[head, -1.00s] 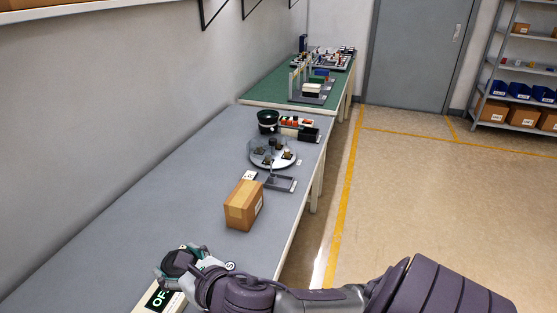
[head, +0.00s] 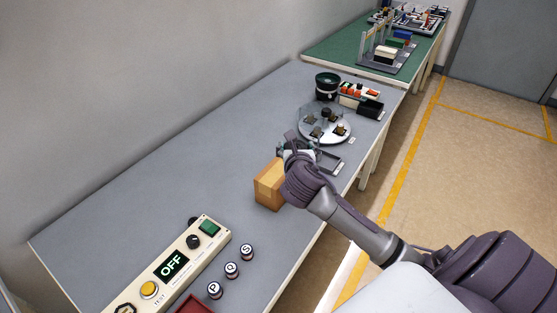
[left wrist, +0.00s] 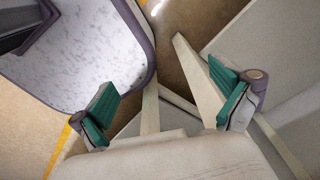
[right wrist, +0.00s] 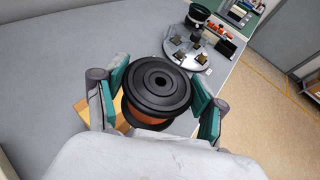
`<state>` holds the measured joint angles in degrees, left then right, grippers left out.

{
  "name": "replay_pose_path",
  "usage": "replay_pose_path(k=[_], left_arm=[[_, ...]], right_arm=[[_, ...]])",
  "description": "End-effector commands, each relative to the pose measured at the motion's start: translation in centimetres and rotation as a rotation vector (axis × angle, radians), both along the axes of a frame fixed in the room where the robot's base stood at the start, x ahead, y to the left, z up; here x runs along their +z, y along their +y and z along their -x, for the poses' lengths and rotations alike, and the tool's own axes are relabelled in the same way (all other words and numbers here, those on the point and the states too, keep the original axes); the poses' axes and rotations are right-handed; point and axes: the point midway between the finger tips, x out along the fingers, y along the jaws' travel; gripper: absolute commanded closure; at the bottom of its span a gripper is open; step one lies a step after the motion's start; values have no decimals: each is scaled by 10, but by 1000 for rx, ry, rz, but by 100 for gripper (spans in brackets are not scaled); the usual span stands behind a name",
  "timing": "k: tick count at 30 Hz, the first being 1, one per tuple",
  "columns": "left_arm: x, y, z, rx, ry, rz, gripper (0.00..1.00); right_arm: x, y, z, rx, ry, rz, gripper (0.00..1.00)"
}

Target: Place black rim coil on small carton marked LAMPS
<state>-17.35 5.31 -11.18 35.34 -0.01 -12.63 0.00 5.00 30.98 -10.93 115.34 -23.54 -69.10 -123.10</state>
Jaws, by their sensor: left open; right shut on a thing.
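The black rim coil (right wrist: 157,88), with black flanges and a copper-orange winding, is between the fingers of my right gripper (right wrist: 158,100), which is shut on it. In the head view my right gripper (head: 297,147) is over the back right of the small brown carton (head: 267,187), and the coil is mostly hidden. In the right wrist view part of the carton (right wrist: 83,107) shows below and left of the coil. I cannot tell whether they touch. No LAMPS marking is readable. My left gripper (left wrist: 166,102) is open and empty, away from the bench top.
A control box (head: 172,265) reading OFF and knobs marked P, Q (head: 232,269) and S stand at the front. Behind the carton are a grey tray (head: 330,160), a round disc feeder (head: 338,132) and a black bowl (head: 327,86). The bench left of the carton is clear.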

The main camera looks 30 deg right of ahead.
Motion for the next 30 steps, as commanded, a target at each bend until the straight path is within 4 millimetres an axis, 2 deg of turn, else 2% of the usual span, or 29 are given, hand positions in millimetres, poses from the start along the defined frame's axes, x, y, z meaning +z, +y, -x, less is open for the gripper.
replay_pose_path(k=[3, 6, 10, 14, 21, 30], left_arm=[[2, -4, 0, 1, 0, 4, 0], [3, -10, -1, 2, 0, 13, 0], [3, -18, -1, 0, -2, 22, 0], [3, -19, -3, -2, -5, 24, 0], [5, -15, -4, -3, -6, 19, 0], [5, -11, -5, 0, -8, 14, 0]], right_arm=[[-16, 6, -29, 0, 0, -4, 70], [-27, 10, -47, 0, 0, -2, 70], [-37, 12, -63, 0, -2, -1, 70], [-44, 13, -67, 1, 1, -1, 70], [-77, 13, -66, 2, 2, 1, 70], [-80, 13, -67, 3, -2, 1, 70]])
